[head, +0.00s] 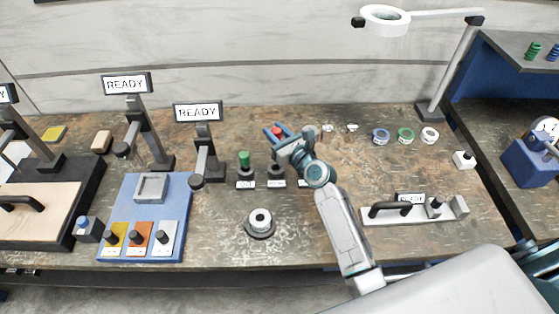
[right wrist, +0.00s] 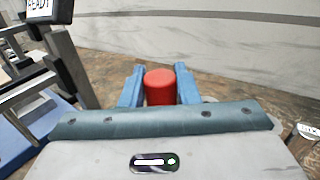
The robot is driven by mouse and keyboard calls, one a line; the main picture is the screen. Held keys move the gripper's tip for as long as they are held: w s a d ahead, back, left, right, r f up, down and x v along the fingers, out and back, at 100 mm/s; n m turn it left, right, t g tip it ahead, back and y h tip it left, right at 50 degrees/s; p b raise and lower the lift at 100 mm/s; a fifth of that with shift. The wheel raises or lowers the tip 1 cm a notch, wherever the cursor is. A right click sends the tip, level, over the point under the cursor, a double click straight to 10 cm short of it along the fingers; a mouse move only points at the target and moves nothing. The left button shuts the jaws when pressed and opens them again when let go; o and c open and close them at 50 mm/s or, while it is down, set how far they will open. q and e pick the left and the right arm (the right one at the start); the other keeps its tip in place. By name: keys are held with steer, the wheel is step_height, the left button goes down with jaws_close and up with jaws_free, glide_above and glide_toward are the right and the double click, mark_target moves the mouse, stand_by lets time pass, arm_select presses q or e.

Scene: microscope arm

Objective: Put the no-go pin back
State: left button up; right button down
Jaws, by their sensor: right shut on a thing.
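A green-topped pin (head: 243,159) stands upright in a holder just to the left. My left gripper is not in view.
A dark round gauge with a white ring (head: 260,222) sits on the bench in front. A READY display stand (head: 204,150) is to the left. Tape rolls (head: 405,134) lie back right, and a fixture with a black handle (head: 390,209) stands right of my arm.

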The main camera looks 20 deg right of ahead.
steer(key=f, duration=0.1)
steer(key=f+b, duration=0.1)
steer(key=f, duration=0.1)
steer(key=f+b, duration=0.1)
steer(key=shift+s+a+f, duration=0.25)
steer(key=shift+s+f, duration=0.05)
steer(key=shift+s, duration=0.1)
steer(key=shift+f, duration=0.3)
step_height(320, 180, down, 4)
steer(key=shift+w+d+b, duration=0.1)
steer(key=shift+w+b, duration=0.05)
steer(key=shift+b, duration=1)
steer(key=shift+f, duration=0.1)
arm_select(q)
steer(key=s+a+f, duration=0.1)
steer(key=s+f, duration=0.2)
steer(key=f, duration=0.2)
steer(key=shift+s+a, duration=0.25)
arm_select(e)
steer(key=c, duration=1.1)
jaws_free()
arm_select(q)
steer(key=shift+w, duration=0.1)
